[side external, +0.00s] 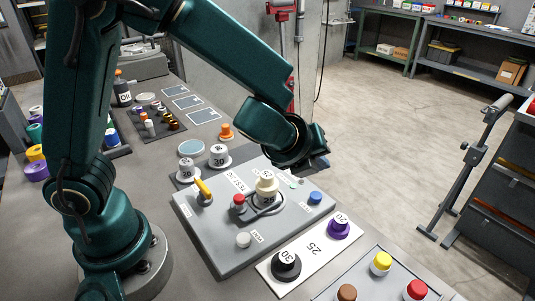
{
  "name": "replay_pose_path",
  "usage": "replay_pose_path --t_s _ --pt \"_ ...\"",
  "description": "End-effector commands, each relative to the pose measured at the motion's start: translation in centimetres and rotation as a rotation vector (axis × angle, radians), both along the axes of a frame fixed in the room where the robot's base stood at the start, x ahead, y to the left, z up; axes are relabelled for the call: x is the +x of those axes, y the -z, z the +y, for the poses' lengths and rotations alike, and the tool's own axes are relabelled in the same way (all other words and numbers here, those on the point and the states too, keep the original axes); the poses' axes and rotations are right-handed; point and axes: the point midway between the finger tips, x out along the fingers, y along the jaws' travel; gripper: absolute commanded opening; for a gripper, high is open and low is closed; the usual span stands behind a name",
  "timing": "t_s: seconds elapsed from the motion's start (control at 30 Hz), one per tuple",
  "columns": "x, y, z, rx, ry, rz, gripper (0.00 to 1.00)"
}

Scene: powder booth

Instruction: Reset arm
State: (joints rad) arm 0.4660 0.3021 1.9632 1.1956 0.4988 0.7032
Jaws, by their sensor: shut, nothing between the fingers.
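My dark teal arm stands at the left and reaches over to the right. My gripper (318,163) is above the back right part of the grey test panel (215,245), apart from the table; it is small and dark here, and appears shut and empty. The panel carries a cream knob (266,188), a yellow lever (203,188), a red button (239,203), a blue button (315,198) and a white button (243,240). A dark cable loops around the cream knob.
A white card (312,248) holds a black piece (286,264) and a purple piece (339,227). A tray with brown, yellow and red caps (381,262) is at front right. White weights (219,156) and an orange piece (226,132) stand behind the panel.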

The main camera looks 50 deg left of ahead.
Motion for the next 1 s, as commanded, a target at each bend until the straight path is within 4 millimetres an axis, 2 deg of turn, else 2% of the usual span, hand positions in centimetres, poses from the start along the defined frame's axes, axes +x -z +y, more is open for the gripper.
replay_pose_path --t_s 0.47,0.57,0.67,0.8,1.0 --pt "0.1 0.0 0.3 0.0 -0.008 -0.002 0.0" --pt "0.5 -1.7 1.2 -0.02 -0.038 -0.045 0.0" --pt "0.3 -4.2 3.1 -0.071 -0.114 -0.099 0.0" --pt "-2.2 -7.2 6.6 -0.243 -0.355 -0.161 0.0" --pt "-8.0 -8.9 9.7 -0.59 -0.777 -0.214 0.0"
